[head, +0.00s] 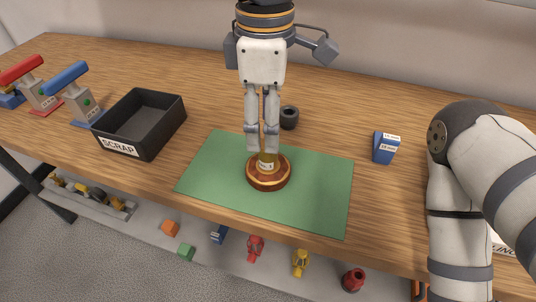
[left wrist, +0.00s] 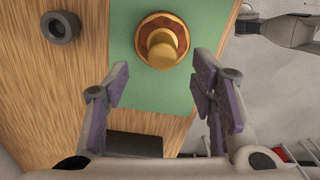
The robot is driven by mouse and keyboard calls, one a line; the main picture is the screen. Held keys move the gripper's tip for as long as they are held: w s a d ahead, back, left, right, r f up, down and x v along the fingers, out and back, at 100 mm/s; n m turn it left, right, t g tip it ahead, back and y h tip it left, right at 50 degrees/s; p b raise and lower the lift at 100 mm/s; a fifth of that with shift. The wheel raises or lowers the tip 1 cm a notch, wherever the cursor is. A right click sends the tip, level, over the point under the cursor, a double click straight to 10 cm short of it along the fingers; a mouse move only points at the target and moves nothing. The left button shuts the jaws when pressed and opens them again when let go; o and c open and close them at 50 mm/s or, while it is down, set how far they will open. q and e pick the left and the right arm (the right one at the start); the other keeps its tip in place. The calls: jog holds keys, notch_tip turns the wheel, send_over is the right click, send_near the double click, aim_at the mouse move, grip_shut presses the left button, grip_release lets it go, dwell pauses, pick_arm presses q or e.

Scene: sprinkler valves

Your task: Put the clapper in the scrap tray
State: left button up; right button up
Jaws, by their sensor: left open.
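A brass post stands upright on a round red-brown disc with a brass rim (head: 268,178) on the green mat; it also shows in the left wrist view (left wrist: 162,45). I cannot tell which part is the clapper. My left gripper (head: 262,150) points down over the post. Its fingers are open; in the left wrist view (left wrist: 160,75) the post shows beyond and between their tips. The black, open scrap tray (head: 160,137) stands left of the mat, its visible inside empty. My right arm is at the right; a grey gripper (left wrist: 255,22), apparently my right one, shows partly in the wrist view.
A black ring (head: 289,118) lies behind the mat (head: 325,195). A blue labelled block (head: 386,148) stands right of it. Red (head: 35,85) and blue (head: 75,90) handled tools stand far left. Several coloured parts lie on a lower shelf (head: 205,262).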

aim_at(267, 154)
pick_arm(q)
jog(key=f, duration=0.7)
jog(key=shift+s+f, duration=0.1)
jog(key=shift+s, duration=0.15)
grip_shut()
jog(key=shift+w, duration=0.1)
